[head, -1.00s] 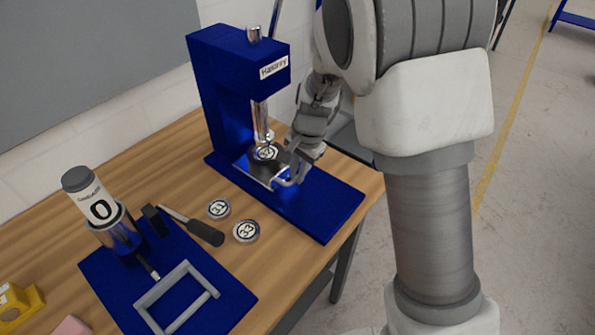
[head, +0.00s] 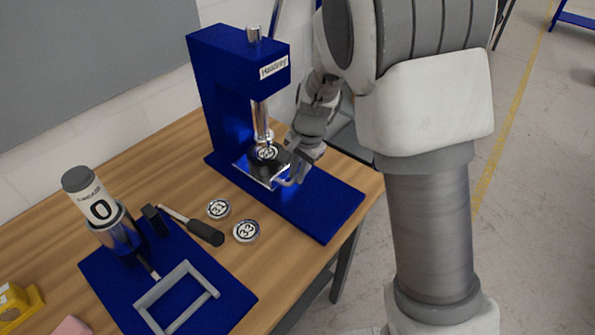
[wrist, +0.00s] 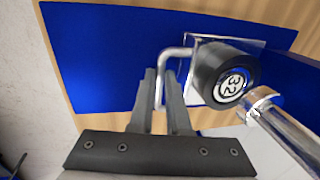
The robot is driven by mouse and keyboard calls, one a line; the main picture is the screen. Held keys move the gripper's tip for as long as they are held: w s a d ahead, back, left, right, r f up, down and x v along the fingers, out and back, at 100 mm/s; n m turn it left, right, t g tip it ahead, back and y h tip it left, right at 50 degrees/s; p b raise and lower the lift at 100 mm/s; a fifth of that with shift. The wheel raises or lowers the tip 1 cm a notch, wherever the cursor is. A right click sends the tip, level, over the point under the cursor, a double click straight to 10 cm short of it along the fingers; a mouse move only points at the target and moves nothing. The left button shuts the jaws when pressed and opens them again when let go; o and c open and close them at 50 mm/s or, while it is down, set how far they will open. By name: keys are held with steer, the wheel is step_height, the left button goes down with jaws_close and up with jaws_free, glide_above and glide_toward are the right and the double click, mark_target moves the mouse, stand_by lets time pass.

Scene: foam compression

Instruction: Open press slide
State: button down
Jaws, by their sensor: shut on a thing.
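The blue press (head: 205,85) stands at the back of the wooden table. Its slide is a shiny metal plate (head: 250,170) low on the press base, with a bent metal handle (wrist: 177,51) on its near side. A dark round piece marked 32 (wrist: 235,84) sits on the plate, under the chrome press rod (head: 261,120). The rod also shows close by the piece in the wrist view (wrist: 290,135). My gripper (wrist: 161,75) is shut on the handle, one finger on each side of the bar. In the head view my gripper (head: 295,172) partly hides the handle.
Two round pieces marked 31 (head: 218,209) and 33 (head: 246,231) lie left of the press base. A dark-handled tool (head: 206,233) lies near them. A blue plate (head: 215,318) with a grey frame handle and a cylinder marked 0 (head: 98,208) is at the front left.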

steer(key=s+d+b, duration=0.3)
steer(key=s+d, duration=0.7)
steer(key=d, duration=0.3)
steer(key=c, duration=0.9)
jaws_free()
steer(key=d+r+p, duration=0.1)
steer(key=r, duration=0.4)
steer(key=s+r+p, duration=0.1)
steer(key=r, duration=0.5)
steer(key=s+d+r+p, duration=0.1)
steer(key=r, duration=0.5)
steer(key=shift+s+d+r, duration=0.1)
steer(key=shift+d, duration=0.2)
